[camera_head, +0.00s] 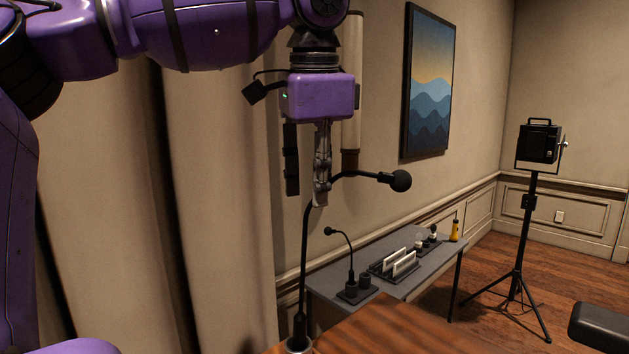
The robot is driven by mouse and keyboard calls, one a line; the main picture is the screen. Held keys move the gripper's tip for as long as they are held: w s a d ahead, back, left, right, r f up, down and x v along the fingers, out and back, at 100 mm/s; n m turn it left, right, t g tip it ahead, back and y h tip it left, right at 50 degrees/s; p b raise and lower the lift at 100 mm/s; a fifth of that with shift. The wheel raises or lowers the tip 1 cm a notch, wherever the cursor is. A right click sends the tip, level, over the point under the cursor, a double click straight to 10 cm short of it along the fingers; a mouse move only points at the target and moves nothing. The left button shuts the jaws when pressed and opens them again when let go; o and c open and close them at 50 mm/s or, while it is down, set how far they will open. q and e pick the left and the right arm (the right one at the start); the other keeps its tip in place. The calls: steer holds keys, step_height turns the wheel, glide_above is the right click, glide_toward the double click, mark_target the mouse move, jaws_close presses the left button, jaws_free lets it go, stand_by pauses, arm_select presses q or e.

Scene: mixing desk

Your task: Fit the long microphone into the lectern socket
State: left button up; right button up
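The long microphone (304,260) is a black gooseneck with a round foam head (400,180) bent out to the right. Its stem runs down nearly upright. Its thicker foot meets a silvery ring, the lectern socket (299,346), at the bottom edge of the view; how deep it sits I cannot tell. My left gripper (321,196) points down, its fingers seen edge-on and looking shut on the neck near the bend. The fingers hide a short piece of the neck. The wooden lectern top (370,335) is partly cut off. My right gripper is not in view.
A grey side table (330,283) behind holds a short microphone (349,265), a rack with white cards (398,262) and a yellow bottle (454,231). A lamp on a tripod (527,215) stands at right. A dark padded object (600,327) is at lower right.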

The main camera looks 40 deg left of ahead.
arm_select(q)
step_height(320, 180, up, 12)
steer(key=s+d, duration=0.1)
steer(key=shift+s+d, duration=0.2)
steer(key=shift+s, duration=0.05)
steer(key=shift+f, duration=0.1)
stand_by(0.5)
